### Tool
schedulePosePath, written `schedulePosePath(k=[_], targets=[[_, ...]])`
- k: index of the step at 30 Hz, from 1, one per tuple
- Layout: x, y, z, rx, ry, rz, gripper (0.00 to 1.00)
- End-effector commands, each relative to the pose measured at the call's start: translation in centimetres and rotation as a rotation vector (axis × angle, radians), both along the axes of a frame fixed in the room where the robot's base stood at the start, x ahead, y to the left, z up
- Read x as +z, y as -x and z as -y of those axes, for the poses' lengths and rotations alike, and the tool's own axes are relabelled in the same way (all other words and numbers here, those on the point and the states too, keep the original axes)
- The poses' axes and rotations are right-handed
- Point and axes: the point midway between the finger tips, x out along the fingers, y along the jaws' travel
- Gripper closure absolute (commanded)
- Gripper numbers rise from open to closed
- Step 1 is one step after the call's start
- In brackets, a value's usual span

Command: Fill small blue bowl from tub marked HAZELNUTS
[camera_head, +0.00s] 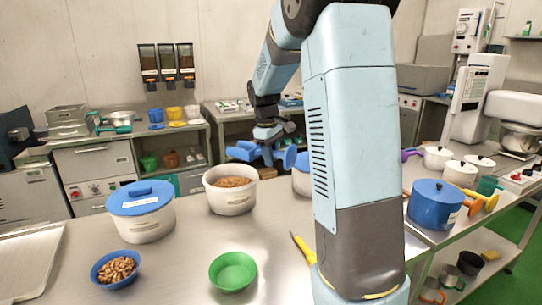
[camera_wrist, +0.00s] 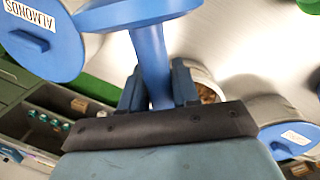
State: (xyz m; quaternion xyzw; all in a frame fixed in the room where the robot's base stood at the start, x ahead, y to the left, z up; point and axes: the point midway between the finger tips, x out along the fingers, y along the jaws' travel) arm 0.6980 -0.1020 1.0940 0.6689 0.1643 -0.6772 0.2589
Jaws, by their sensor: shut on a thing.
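My gripper (camera_head: 268,138) hangs above and behind the open white tub (camera_head: 230,203), which holds brown nuts (camera_head: 232,182). In the wrist view my gripper (camera_wrist: 158,90) is shut on the handle of a blue scoop-like tool (camera_wrist: 150,55); its broad end is partly cut off at the top. The tool (camera_head: 243,151) looks empty in the head view, though its inside is not clear. The small blue bowl (camera_head: 115,269) stands front left with brown nuts in it. The open tub (camera_wrist: 207,92) shows partly behind the gripper. Its label is too small to read.
A blue-lidded white tub (camera_head: 141,211) stands left of the open one; another tub (camera_head: 301,181) is partly behind my arm. A wrist-view lid (camera_wrist: 35,35) reads ALMONDS. A green bowl (camera_head: 232,271), a yellow-handled tool (camera_head: 302,246) and a tray (camera_head: 25,262) lie in front.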

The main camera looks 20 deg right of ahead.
Motion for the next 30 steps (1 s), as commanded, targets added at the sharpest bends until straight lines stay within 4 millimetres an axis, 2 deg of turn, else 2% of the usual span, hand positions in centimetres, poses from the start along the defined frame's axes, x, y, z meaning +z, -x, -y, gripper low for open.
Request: schedulePosePath(k=[10,17,30], targets=[[-0.3,-0.2,-0.9,0.016,0.01,-0.015,1.0],[-2.1,-0.5,-1.2,0.017,0.071,-0.1,1.0],[1.1,-2.6,-2.5,0.015,0.261,-0.368,1.0]])
